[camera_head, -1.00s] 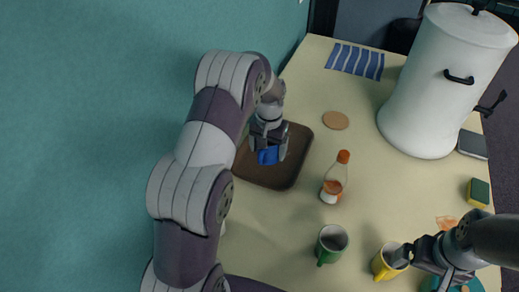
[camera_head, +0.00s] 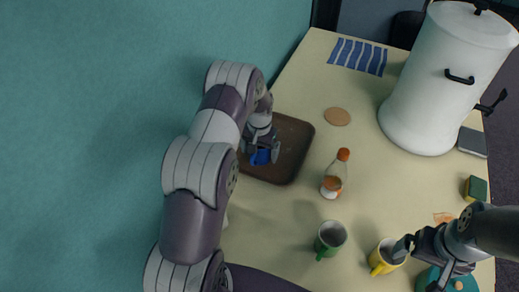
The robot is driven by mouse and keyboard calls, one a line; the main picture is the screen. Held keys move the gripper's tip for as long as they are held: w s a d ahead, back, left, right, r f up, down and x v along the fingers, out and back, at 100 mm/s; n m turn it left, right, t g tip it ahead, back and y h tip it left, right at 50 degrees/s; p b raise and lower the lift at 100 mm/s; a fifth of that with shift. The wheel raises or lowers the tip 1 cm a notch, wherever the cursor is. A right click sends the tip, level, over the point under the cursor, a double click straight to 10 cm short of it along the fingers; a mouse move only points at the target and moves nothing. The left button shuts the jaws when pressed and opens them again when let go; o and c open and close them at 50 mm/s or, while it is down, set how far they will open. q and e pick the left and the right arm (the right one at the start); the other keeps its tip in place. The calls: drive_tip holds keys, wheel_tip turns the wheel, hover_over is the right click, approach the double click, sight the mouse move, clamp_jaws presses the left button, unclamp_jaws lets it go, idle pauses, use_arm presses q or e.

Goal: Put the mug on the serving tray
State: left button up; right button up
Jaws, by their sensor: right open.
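A blue mug (camera_head: 261,157), mostly hidden by the fingers, is over the brown serving tray (camera_head: 297,146). My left gripper (camera_head: 261,153) points down with its fingers on either side of the blue mug and appears shut on it. I cannot tell whether the mug touches the tray. A green mug (camera_head: 329,240) and a yellow mug (camera_head: 380,261) stand on the table at the front. My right gripper (camera_head: 402,250) is open, beside the yellow mug on its right.
A bottle with an orange cap (camera_head: 333,182) stands right of the tray. A round coaster (camera_head: 337,117), a striped cloth (camera_head: 357,57) and a large white pot (camera_head: 436,90) are further back. A sponge (camera_head: 476,189) and a teal plate (camera_head: 430,278) are at the right.

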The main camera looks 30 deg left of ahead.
use_arm(q)
drive_tip(key=shift+w+r, duration=0.1)
drive_tip(key=shift+r, duration=0.15)
wheel_tip(320, 180, up, 12)
drive_tip(key=b, duration=0.3)
drive_tip(key=s+d, duration=0.5)
drive_tip(key=s, duration=0.6)
drive_tip(key=s+d+r+t, duration=0.1)
drive_tip(key=s+d, duration=0.5)
drive_tip(key=s, duration=0.5)
drive_tip(key=shift+r+m, duration=0.3)
drive_tip(key=shift+m, duration=0.1)
drive_tip(key=shift+s, duration=0.1)
